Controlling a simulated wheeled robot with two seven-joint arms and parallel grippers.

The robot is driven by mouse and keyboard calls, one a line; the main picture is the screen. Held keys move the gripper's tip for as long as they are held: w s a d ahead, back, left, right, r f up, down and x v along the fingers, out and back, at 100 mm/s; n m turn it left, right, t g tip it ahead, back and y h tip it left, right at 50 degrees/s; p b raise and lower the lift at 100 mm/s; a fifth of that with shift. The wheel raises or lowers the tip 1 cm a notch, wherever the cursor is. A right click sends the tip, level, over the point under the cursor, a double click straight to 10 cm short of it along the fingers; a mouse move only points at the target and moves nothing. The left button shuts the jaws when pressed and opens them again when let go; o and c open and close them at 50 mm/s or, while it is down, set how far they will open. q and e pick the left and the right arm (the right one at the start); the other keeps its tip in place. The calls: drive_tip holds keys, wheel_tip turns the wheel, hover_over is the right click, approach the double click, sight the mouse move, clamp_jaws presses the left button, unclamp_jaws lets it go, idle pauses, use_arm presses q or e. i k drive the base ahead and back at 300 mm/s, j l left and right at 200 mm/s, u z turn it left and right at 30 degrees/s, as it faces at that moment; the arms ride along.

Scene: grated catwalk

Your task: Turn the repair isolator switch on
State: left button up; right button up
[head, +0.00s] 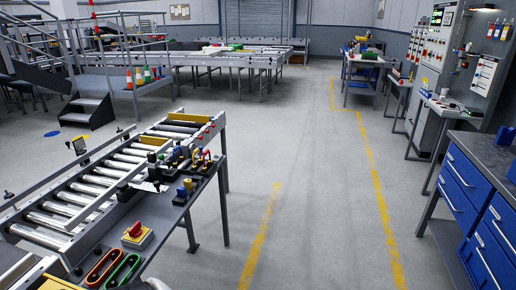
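A switch with a red knob on a yellow, light-sided box (137,236) sits on the dark side shelf of the roller conveyor, at the lower left of the head view. It looks like the isolator switch, but no label can be read. The knob's on or off position is too small to tell. Neither of my grippers shows in the head view.
A red-orange oval (104,267) and a green oval (123,271) lie in front of the switch. Small parts crowd the shelf behind it. The roller conveyor (92,189) runs along the left. Blue drawers (462,190) stand right; the central floor (310,200) is clear.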

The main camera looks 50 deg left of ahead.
sight(135, 231)
drive_tip(key=u, duration=2.7)
